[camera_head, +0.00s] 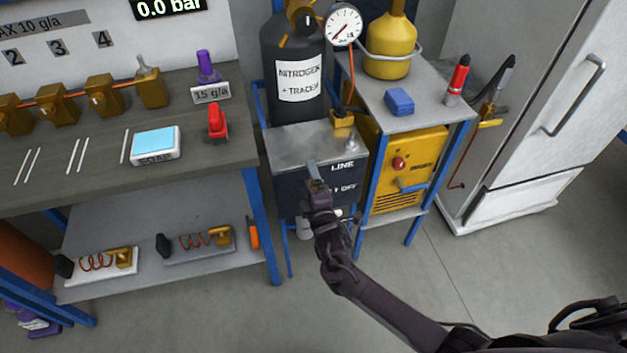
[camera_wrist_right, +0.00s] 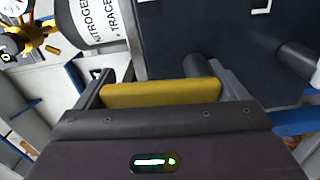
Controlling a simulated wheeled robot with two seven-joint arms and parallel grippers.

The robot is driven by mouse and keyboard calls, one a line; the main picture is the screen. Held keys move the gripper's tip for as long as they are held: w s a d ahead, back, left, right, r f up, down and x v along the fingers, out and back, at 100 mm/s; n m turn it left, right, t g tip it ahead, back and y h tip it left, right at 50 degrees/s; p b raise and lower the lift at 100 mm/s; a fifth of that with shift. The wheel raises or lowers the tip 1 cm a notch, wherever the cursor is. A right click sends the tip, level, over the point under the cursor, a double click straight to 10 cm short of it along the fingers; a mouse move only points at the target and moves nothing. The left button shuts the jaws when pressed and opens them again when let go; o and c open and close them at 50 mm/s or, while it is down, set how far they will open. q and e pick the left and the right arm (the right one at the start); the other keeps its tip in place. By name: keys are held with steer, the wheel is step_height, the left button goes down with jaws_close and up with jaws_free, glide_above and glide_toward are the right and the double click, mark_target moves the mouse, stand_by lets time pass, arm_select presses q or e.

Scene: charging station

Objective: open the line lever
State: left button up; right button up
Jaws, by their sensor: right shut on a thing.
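The dark grey box marked LINE and OFF (camera_head: 292,185) stands below the nitrogen bottle. My right gripper (camera_head: 316,180) is in front of its front panel, in the middle of the head view. In the right wrist view, a yellow lever handle (camera_wrist_right: 160,94) lies across between the two fingers of the right gripper (camera_wrist_right: 165,82). The gripper is shut on this handle. In the head view the gripper hides the handle and part of the panel lettering. My left gripper is not in view.
The black nitrogen bottle (camera_head: 292,60) with a round gauge (camera_head: 343,24) stands above the box. A yellow unit (camera_head: 430,150) in a blue-framed stand is close on the right. The workbench (camera_head: 95,100) is on the left. Floor (camera_head: 440,270) is open in front.

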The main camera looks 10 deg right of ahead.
steer(key=shift+a+n, duration=0.15)
steer(key=shift+n, duration=0.35)
steer(key=o, duration=1.1)
steer(key=shift+c, duration=0.2)
steer(key=s, duration=0.8)
steer(key=shift+f, duration=0.1)
